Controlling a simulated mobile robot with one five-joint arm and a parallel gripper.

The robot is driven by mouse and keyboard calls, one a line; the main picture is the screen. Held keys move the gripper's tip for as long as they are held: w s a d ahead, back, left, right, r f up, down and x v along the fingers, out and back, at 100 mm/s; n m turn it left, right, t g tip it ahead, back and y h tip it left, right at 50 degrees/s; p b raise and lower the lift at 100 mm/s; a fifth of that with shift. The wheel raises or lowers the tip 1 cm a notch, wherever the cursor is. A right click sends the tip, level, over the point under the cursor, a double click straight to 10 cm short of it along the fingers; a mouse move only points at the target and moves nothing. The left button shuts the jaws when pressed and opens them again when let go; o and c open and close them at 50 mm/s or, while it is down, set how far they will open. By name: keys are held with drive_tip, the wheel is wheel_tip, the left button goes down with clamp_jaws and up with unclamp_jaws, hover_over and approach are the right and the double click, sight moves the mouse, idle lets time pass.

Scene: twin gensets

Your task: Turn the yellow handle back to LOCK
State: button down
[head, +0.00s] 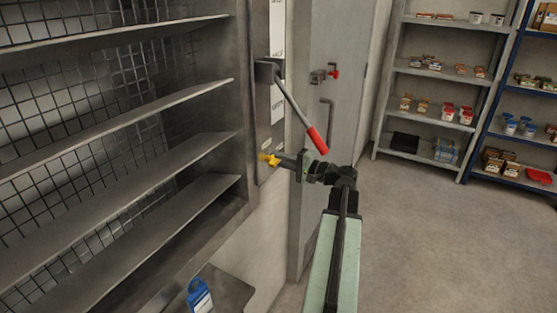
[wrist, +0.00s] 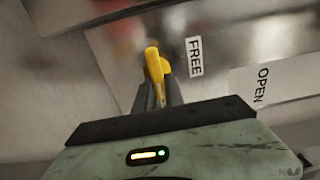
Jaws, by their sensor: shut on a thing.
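The yellow handle (head: 270,159) sits low on the grey panel beside the shelf rack in the head view. My gripper (head: 278,160) reaches it from the right and is shut on it. In the wrist view the yellow handle (wrist: 155,68) stands between my dark gripper fingers (wrist: 160,92), which partly hide its lower part. A label reading FREE (wrist: 194,57) is just right of the handle, and a label reading OPEN (wrist: 262,86) is farther right. No LOCK label can be read in either view.
A red-gripped lever (head: 303,120) slants down just above my gripper. Empty grey shelves (head: 120,150) fill the left. A grey door (head: 335,100) with a red-handled latch (head: 333,74) stands behind. A blue bottle (head: 199,295) is below. Open floor (head: 440,240) lies right.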

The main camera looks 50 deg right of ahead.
drive_tip(key=shift+f, duration=0.1)
idle(0.3)
drive_tip(key=c, duration=1.4)
unclamp_jaws()
drive_tip(key=shift+c, duration=0.2)
drive_tip(key=v, duration=0.8)
